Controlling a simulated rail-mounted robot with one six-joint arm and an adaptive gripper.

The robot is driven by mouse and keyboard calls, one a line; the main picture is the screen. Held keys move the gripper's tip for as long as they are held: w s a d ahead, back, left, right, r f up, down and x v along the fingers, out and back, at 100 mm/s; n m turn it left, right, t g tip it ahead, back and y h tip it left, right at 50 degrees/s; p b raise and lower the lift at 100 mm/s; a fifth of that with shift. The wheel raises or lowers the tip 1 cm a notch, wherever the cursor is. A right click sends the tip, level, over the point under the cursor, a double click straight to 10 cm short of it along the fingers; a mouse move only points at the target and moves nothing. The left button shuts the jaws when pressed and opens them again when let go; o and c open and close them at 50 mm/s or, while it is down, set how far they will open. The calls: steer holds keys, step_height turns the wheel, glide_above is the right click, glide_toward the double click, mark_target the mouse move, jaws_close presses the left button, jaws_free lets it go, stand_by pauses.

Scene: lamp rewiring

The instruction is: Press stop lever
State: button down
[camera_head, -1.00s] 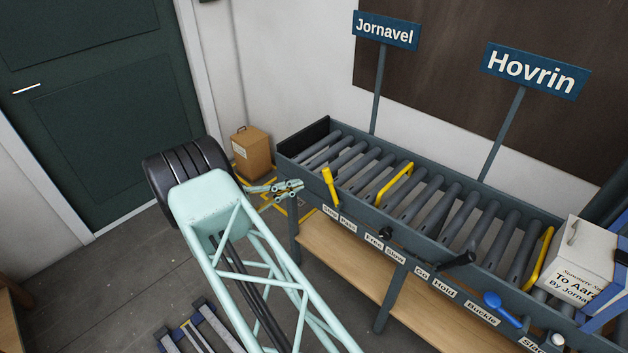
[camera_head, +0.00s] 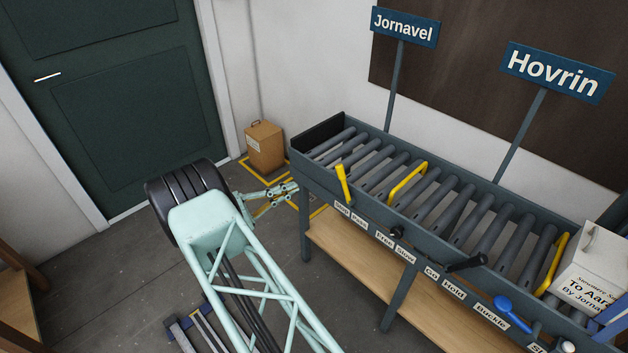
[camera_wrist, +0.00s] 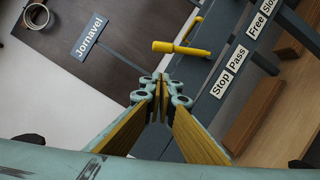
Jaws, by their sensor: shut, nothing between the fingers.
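The stop lever (camera_head: 343,183) is a yellow handle on the near edge of the roller conveyor (camera_head: 385,222), above labels reading Stop and Pass. It tilts up and to the left in the head view. In the wrist view the yellow lever (camera_wrist: 180,48) lies just beyond the fingertips, and the Stop label (camera_wrist: 221,83) is to the right. My gripper (camera_head: 294,188) is left of the lever, with a gap between them. In the wrist view the fingers of my gripper (camera_wrist: 161,83) meet at the tips, shut and empty.
A black lever (camera_head: 466,263), a blue lever (camera_head: 511,312) and a yellow hoop (camera_head: 407,182) are further along the conveyor. A white box (camera_head: 590,270) sits at its right end. A cardboard box (camera_head: 265,146) stands behind my gripper. Open floor lies left of the conveyor.

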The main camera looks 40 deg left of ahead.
mark_target(345, 185)
steer(key=s+d+r+x, duration=0.1)
steer(key=d+x, duration=0.1)
steer(key=x, duration=1)
steer(key=shift+w+d+b, duration=0.3)
steer(key=shift+w, duration=0.05)
steer(key=shift+r, duration=0.1)
steer(key=shift+s+r, duration=0.15)
stand_by(0.4)
